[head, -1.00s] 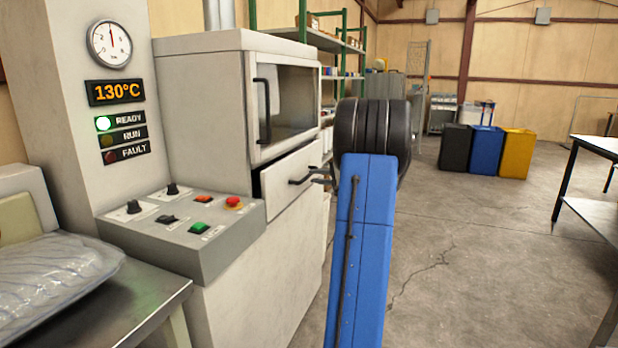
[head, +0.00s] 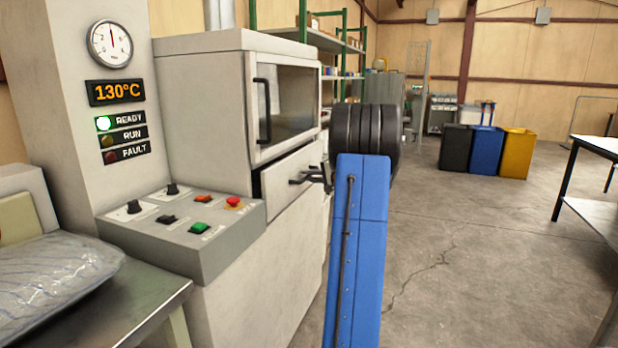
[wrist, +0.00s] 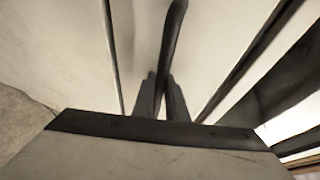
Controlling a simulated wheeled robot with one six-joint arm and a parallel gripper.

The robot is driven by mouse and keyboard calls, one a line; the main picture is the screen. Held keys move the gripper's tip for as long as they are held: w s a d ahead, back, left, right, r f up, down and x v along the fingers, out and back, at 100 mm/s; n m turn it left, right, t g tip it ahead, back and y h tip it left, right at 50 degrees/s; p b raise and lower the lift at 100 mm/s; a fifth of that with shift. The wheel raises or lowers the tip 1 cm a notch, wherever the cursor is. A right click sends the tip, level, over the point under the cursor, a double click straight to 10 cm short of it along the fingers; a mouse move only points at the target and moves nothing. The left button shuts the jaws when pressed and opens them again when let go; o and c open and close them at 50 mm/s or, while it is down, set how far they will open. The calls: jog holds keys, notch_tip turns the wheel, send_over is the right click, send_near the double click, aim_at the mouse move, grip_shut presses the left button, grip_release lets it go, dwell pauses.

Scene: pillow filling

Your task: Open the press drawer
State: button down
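The press drawer (head: 284,188) is the pale front panel below the press window. A dark gap shows along its top and left edge. Its dark bar handle (head: 297,182) sticks out from the front. My gripper (head: 318,177) is at the handle's right end, partly hidden by my arm. In the wrist view, the handle (wrist: 173,40) runs down between the two fingers of my gripper (wrist: 162,85), one close on each side. Whether the fingers press on the handle cannot be told.
The control box (head: 185,225) with knobs and buttons juts out left of the drawer. The press door handle (head: 263,110) is above. A metal table (head: 150,300) stands front left. Black, blue and yellow bins (head: 487,150) stand far off; the floor (head: 470,260) to the right is clear.

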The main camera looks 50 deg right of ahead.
jog(key=s+d, duration=0.4)
jog(key=s, duration=0.8)
jog(key=s+d, duration=0.4)
jog(key=s, duration=0.8)
jog(key=s+d, duration=0.5)
jog(key=s, duration=0.7)
jog(key=shift+s, duration=0.3)
jog(key=shift+d, duration=0.1)
jog(key=c, duration=2)
grip_release()
jog(key=shift+c, duration=0.2)
jog(key=s+r, duration=0.3)
jog(key=s, duration=1.4)
jog(key=shift+a, duration=0.4)
